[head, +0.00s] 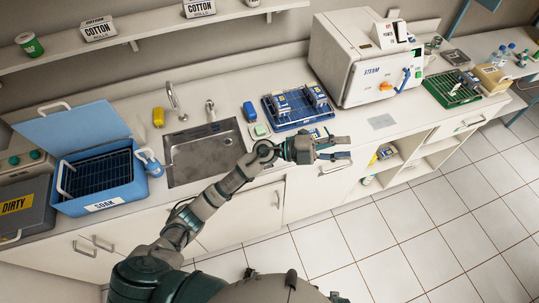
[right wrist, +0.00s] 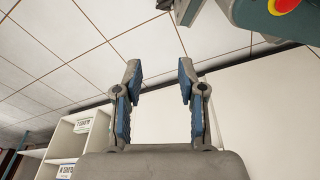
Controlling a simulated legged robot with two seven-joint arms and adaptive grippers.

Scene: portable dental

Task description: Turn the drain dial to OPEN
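No dial with a readable DRAIN or OPEN mark shows. The white STEAM unit (head: 364,62) stands on the counter at the upper right. Its front has a small orange part (head: 386,87), perhaps a knob, and an upright blue handle (head: 405,79). I cannot tell whether the orange part is the drain dial or how it is set. My left gripper (head: 342,148) is in front of the counter's edge, below and left of the STEAM unit and apart from it. Its fingers are spread and empty.
A blue SOAK bin (head: 100,203) with its lid up stands left of the sink (head: 203,160). A blue rack (head: 296,120) holding packs is left of the STEAM unit; a green rack (head: 455,96) is right of it. The tiled floor in front is clear.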

